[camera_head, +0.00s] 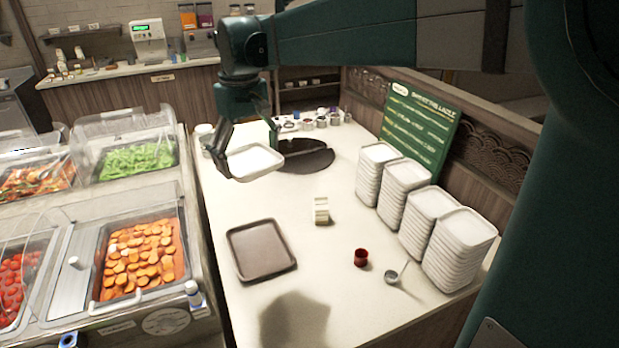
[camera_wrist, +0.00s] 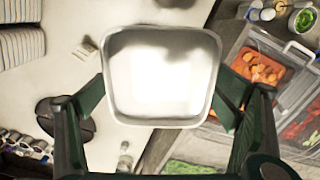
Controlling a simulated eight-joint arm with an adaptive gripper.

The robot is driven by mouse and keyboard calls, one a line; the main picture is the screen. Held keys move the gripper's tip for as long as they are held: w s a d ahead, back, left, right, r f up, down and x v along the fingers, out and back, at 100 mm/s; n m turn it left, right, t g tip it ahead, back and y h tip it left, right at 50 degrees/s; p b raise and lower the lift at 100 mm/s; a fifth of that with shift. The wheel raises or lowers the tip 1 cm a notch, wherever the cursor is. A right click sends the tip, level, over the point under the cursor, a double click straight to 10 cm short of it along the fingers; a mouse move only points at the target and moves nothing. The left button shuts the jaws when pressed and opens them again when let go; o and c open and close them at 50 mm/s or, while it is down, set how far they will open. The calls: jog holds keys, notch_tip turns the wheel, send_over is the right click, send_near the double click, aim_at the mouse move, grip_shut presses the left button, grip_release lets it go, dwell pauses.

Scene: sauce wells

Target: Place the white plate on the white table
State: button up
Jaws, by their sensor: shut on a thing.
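The white plate (camera_head: 254,161) is a square dish with rounded corners and a raised rim. My gripper (camera_head: 252,150) is shut on it and holds it in the air above the far left part of the white table (camera_head: 325,255). In the wrist view the plate (camera_wrist: 162,75) fills the middle, between the two green fingers (camera_wrist: 160,105) on its left and right sides. It looks empty and slightly tilted in the head view.
A brown tray (camera_head: 262,250), a small white block (camera_head: 321,210), a red cup (camera_head: 361,258) and a ladle (camera_head: 396,274) stand on the table. Several plate stacks (camera_head: 456,250) line the right edge. Food counters (camera_head: 140,255) are at left. A dark round disc (camera_head: 308,158) lies beyond.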

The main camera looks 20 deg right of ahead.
jog(key=s+d+m, duration=0.2)
jog(key=s+d, duration=0.1)
jog(key=d, duration=0.6)
jog(key=s+d+m, duration=0.2)
jog(key=s+d, duration=0.1)
jog(key=d, duration=0.6)
send_over(320, 267)
notch_tip(320, 267, down, 32)
jog(key=shift+d+f, duration=0.1)
jog(key=shift+f, duration=0.45)
jog(key=shift+f, duration=0.15)
jog(key=shift+f+b, duration=0.4)
jog(key=shift+f, duration=2.35)
jog(key=shift+f, duration=0.1)
jog(key=shift+f+b, duration=0.3)
jog(key=shift+f, duration=1.7)
jog(key=shift+f, duration=0.2)
